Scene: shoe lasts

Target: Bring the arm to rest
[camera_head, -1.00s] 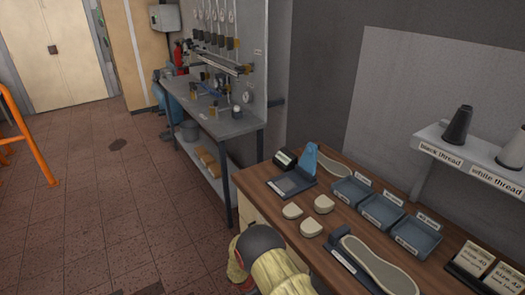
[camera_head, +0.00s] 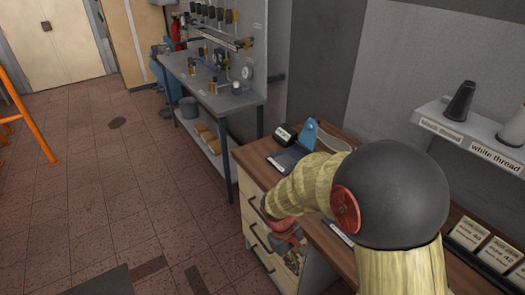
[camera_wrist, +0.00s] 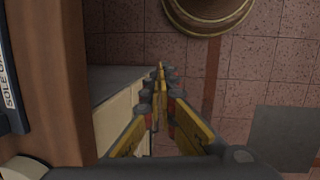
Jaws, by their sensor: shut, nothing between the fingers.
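My gripper (camera_wrist: 161,72) is shut and empty in the wrist view, with its yellow and grey fingers together. It points down beside the workbench, over the floor and near the cream drawer front (camera_wrist: 118,108). In the head view my arm bends across the wooden workbench (camera_head: 247,168), its dark round joint in front of the bench's right part. The gripper's fingers do not show clearly there. The arm hides most of the trays and the pale shoe pieces.
The bench edge (camera_wrist: 72,75) runs close on the left in the wrist view. Thread cones (camera_head: 459,101) stand on a shelf above the bench, and size cards (camera_head: 470,234) lie at right. A grey metal table (camera_head: 228,100) stands behind.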

